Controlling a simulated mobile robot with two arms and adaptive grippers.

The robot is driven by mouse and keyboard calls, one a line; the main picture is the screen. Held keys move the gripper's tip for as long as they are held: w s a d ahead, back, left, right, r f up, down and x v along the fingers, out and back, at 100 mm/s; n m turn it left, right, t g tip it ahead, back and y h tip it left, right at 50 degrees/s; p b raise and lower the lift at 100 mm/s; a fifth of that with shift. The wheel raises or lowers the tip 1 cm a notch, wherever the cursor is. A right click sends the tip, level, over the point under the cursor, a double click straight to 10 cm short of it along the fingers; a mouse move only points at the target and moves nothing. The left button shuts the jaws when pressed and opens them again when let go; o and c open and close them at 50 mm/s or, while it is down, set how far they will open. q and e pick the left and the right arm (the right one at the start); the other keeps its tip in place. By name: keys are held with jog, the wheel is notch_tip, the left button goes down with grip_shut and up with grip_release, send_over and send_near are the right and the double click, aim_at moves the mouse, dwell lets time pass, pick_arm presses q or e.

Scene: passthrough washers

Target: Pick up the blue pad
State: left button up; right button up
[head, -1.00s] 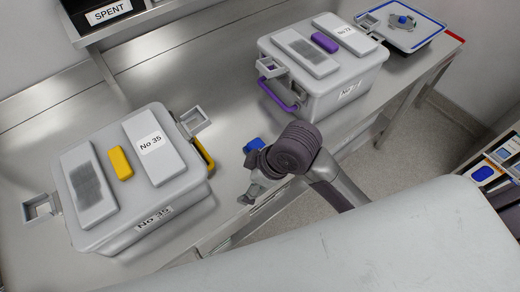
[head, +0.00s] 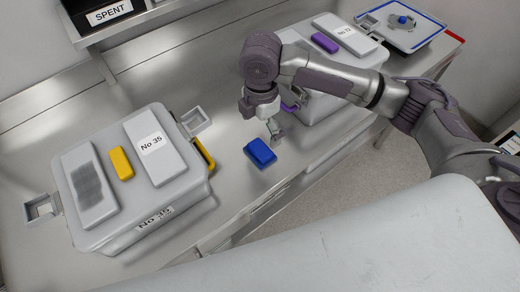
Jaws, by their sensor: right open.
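The blue pad (head: 260,153) lies flat on the steel counter in the head view, between the two grey boxes and close to the counter's front edge. My right gripper (head: 262,126) is open and empty, just behind the pad in the picture, with its fingers pointing down. One fingertip appears close to the pad's upper right side; I cannot tell whether it touches. My left gripper is not in view.
A grey box labelled No 35 (head: 106,229) with a yellow block (head: 121,163) stands at left. Another grey box (head: 320,107) with a purple block (head: 325,43) is partly behind my right arm. A blue-rimmed tray (head: 435,34) is at far right. A SPENT shelf (head: 105,22) is above.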

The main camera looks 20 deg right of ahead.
send_over(260, 149)
notch_tip(260, 149, down, 4)
jog(key=shift+d+f, duration=0.1)
jog(key=shift+f, duration=0.1)
notch_tip(260, 149, down, 4)
jog(key=shift+f+p, duration=0.1)
jog(key=shift+p, duration=0.8)
jog(key=shift+f, duration=0.55)
jog(key=c, duration=1.1)
jog(key=shift+r, duration=0.5)
notch_tip(260, 149, up, 3)
jog(key=shift+w+f+b, duration=0.1)
jog(key=shift+f+b, duration=0.05)
jog(key=shift+b, duration=0.45)
jog(key=d+r, duration=0.2)
jog(key=d, duration=0.1)
jog(key=s+d+r+b, duration=0.1)
jog(key=d+r, duration=0.2)
jog(key=d, duration=0.1)
jog(key=s+d+r+b, duration=0.1)
jog(key=d+r, duration=0.1)
jog(key=d, duration=0.2)
jog(key=shift+s+d+r, duration=0.2)
